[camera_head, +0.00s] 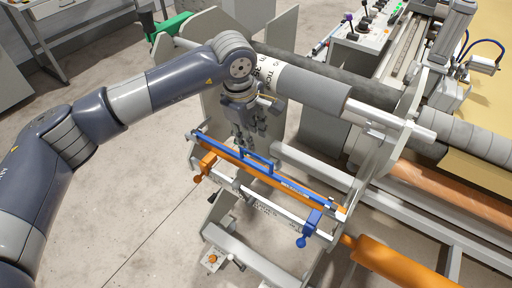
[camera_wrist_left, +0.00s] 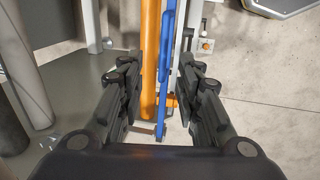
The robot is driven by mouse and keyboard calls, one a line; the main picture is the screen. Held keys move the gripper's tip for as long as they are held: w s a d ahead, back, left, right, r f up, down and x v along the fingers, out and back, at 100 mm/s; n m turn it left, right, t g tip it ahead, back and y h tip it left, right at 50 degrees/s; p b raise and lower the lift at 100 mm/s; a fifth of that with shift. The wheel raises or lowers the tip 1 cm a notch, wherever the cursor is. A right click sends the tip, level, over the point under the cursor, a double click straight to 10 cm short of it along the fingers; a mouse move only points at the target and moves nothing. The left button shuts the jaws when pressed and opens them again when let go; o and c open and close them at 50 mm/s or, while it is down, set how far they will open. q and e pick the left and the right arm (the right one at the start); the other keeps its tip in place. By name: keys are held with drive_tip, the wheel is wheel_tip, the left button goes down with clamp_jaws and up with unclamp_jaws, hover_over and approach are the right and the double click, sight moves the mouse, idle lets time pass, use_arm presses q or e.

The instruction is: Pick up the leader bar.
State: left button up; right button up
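The leader bar appears to be the long blue bar (camera_head: 293,187) with a raised blue handle (camera_head: 257,161) at its middle. It lies along an orange strip on the front of the gantry frame, held at its ends by orange and blue clamps. My left gripper (camera_head: 250,138) is just above the handle, pointing down. In the left wrist view the gripper (camera_wrist_left: 162,75) is open, one finger on each side of the blue bar (camera_wrist_left: 166,70) and orange strip (camera_wrist_left: 151,65). I cannot tell whether it touches the handle. My right gripper is out of view.
A dark roller with a grey sleeve (camera_head: 318,88) runs behind the bar between upright plates (camera_head: 377,180). An orange roller (camera_head: 385,262) lies at lower right. A control panel (camera_head: 360,35) stands at the back. The concrete floor (camera_head: 130,215) at left is clear.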

sight(255, 155)
use_arm(q)
drive_tip(key=f, duration=0.1)
drive_tip(key=f+p, duration=0.1)
drive_tip(key=f, duration=0.1)
drive_tip(key=f+p, duration=0.1)
drive_tip(key=shift+d+f, duration=0.25)
drive_tip(key=shift+f, duration=0.1)
drive_tip(key=shift+w+f, duration=0.15)
drive_tip(key=shift+f, duration=0.2)
drive_tip(key=f+p, duration=0.2)
drive_tip(key=f, duration=0.1)
drive_tip(key=shift+w+d, duration=0.15)
drive_tip(key=shift+d, duration=0.05)
drive_tip(key=shift+w+f+p, duration=0.1)
drive_tip(key=shift+f+p, duration=0.2)
drive_tip(key=shift+f, duration=0.15)
drive_tip(key=shift+d+f, duration=0.1)
drive_tip(key=shift+f, duration=0.15)
drive_tip(key=shift+w, duration=0.1)
drive_tip(key=shift+c, duration=1.3)
clamp_jaws()
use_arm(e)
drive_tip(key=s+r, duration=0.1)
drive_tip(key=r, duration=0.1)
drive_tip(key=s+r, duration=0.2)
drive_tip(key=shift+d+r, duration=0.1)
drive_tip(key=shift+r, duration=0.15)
